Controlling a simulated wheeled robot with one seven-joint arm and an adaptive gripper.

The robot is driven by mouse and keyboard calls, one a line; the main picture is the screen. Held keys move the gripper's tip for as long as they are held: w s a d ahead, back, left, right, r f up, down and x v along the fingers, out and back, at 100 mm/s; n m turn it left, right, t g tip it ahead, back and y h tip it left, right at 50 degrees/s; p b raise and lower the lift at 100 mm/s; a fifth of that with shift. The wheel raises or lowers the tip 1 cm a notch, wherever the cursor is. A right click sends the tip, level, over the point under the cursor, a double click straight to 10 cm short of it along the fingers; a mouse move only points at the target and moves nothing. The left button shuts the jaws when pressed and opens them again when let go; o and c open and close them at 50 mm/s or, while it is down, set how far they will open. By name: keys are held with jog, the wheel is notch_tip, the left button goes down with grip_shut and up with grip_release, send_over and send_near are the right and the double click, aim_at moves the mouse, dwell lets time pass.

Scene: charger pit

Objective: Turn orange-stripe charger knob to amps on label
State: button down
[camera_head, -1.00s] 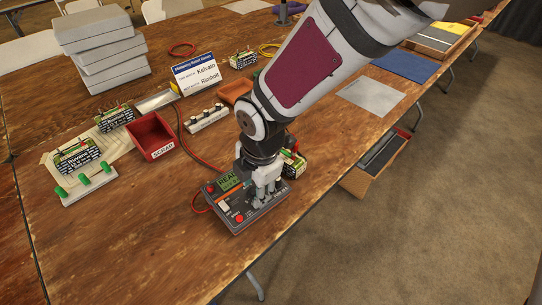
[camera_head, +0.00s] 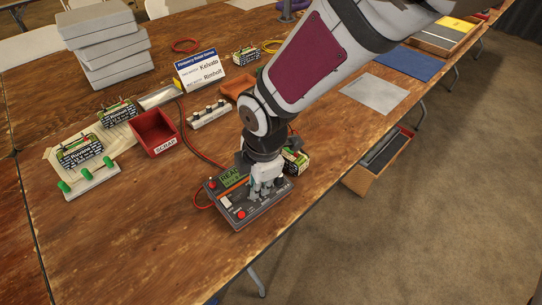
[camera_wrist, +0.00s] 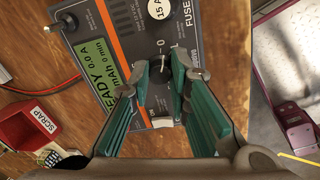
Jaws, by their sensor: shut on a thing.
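The charger (camera_head: 262,212) is a dark grey box with an orange stripe (camera_wrist: 112,30), lying near the table's front edge. Its green display (camera_wrist: 97,72) reads READY, 0.0 A, 0 mAh, 0 min in the wrist view. My gripper (camera_wrist: 161,70) comes down over the panel, its teal-padded fingers on both sides of the dark knob (camera_wrist: 157,72) and shut on it. A white "0" mark shows just past the knob. Other scale marks are partly hidden by my fingers. A round white "15 A" fuse label (camera_wrist: 158,9) sits beyond the knob. In the head view my gripper (camera_head: 264,190) covers the knob.
A red SCRAP bin (camera_head: 153,128) stands left of the charger. A battery pack (camera_head: 296,160) is close behind my gripper on the right. A name sign (camera_head: 200,70), more batteries and grey stacked boxes (camera_head: 105,45) stand farther back. The table's front left is bare.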

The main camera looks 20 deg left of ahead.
jog(key=m, duration=0.4)
jog(key=shift+m, duration=0.3)
jog(key=m, duration=0.3)
jog(key=shift+m+b, duration=0.3)
jog(key=shift+b, duration=0.1)
jog(key=m, duration=0.3)
jog(key=shift+m, duration=2.1)
jog(key=c, duration=1.5)
grip_release()
jog(key=shift+r, duration=0.1)
